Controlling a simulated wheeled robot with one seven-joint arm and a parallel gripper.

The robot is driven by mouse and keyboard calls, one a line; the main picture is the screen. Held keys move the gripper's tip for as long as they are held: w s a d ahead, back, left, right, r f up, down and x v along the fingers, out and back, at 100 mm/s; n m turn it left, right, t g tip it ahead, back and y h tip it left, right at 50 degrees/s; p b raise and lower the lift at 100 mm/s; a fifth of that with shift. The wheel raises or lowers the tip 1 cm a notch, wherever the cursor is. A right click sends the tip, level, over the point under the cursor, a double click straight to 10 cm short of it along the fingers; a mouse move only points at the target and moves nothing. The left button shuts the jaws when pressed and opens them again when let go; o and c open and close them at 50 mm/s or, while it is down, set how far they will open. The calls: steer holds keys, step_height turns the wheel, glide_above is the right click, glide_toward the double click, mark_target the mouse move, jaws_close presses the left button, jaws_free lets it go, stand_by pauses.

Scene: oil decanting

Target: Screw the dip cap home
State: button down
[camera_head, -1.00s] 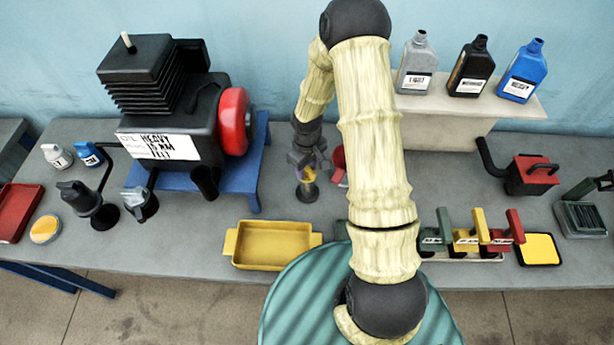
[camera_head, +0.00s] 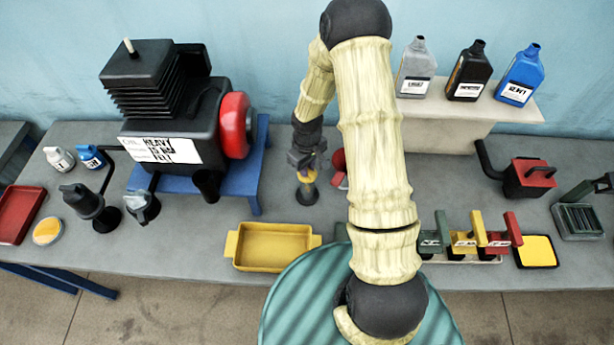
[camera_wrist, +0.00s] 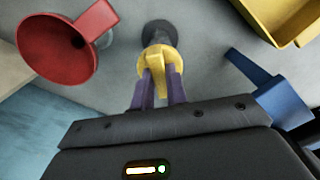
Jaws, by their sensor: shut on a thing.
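The yellow dip cap (camera_head: 308,177) sits on top of a dark upright neck with a round base (camera_head: 307,195) on the bench, right of the engine. In the wrist view the cap (camera_wrist: 157,57) has a raised tab, and the dark neck (camera_wrist: 157,32) shows beyond it. My gripper (camera_wrist: 158,88) has its two purple fingers closed on the tab, one each side. In the head view my gripper (camera_head: 306,164) is directly above the cap and partly hides it. I cannot tell how far the cap is seated.
A red funnel (camera_wrist: 52,48) lies close beside the neck. The black engine (camera_head: 175,130) on its blue stand (camera_head: 256,165) is to the left. A yellow tray (camera_head: 273,245) lies in front. Bottles (camera_head: 468,75) stand on a shelf at the back right.

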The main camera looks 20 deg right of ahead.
steer(key=shift+r, duration=0.3)
step_height(320, 180, up, 12)
steer(key=p, duration=0.9)
steer(key=shift+p, duration=0.35)
stand_by(0.4)
